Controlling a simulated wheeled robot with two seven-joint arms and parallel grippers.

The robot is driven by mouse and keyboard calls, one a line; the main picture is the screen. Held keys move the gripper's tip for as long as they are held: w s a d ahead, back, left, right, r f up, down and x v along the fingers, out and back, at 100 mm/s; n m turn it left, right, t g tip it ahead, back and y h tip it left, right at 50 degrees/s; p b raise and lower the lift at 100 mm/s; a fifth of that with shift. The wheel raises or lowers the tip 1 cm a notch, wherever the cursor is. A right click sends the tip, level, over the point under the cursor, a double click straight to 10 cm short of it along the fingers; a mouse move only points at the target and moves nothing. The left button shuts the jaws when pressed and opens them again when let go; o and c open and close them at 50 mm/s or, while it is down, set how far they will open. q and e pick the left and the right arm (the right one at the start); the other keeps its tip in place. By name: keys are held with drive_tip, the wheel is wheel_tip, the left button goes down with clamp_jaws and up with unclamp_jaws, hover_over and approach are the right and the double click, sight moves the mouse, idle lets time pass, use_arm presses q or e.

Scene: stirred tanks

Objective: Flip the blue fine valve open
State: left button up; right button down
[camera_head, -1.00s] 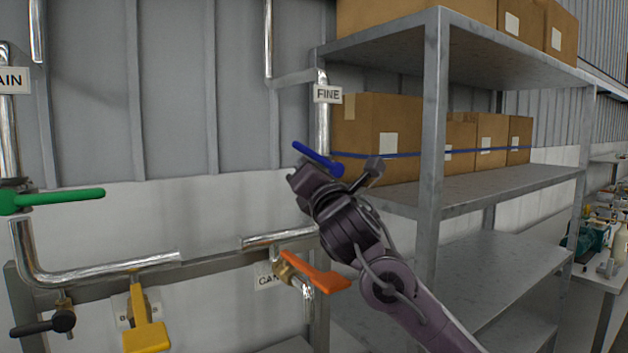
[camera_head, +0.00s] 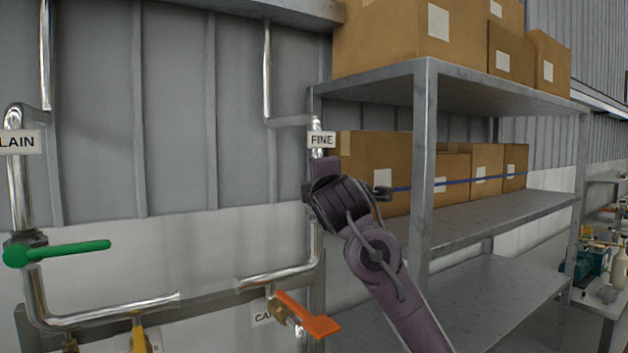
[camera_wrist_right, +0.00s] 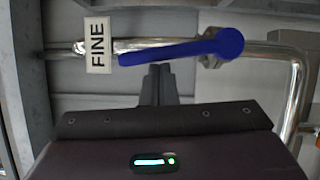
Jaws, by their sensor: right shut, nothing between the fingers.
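The blue fine valve lever (camera_wrist_right: 175,51) lies nearly along its metal pipe (camera_wrist_right: 275,50), slightly tilted, its free end by the FINE label (camera_wrist_right: 98,45) in the wrist view. Its round hub is at the right end there. My right gripper (camera_wrist_right: 160,72) is shut and empty, its fingertips beside the lever's middle; I cannot tell if they touch it. In the head view my right gripper (camera_head: 325,172) is just below the FINE label (camera_head: 321,140) and hides the blue lever. My left gripper is not in view.
A green lever (camera_head: 75,247) sticks out on the left pipe. An orange lever (camera_head: 308,316) and a partly cut-off yellow lever (camera_head: 139,338) are below. A metal shelf (camera_head: 425,140) with cardboard boxes (camera_head: 480,168) stands close right of my arm.

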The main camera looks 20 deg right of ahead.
drive_tip(key=shift+d+r+p, duration=0.2)
drive_tip(key=shift+d+p, duration=0.1)
drive_tip(key=shift+d, duration=0.15)
drive_tip(key=shift+w+d, duration=0.1)
drive_tip(key=shift+d, duration=0.05)
idle(0.4)
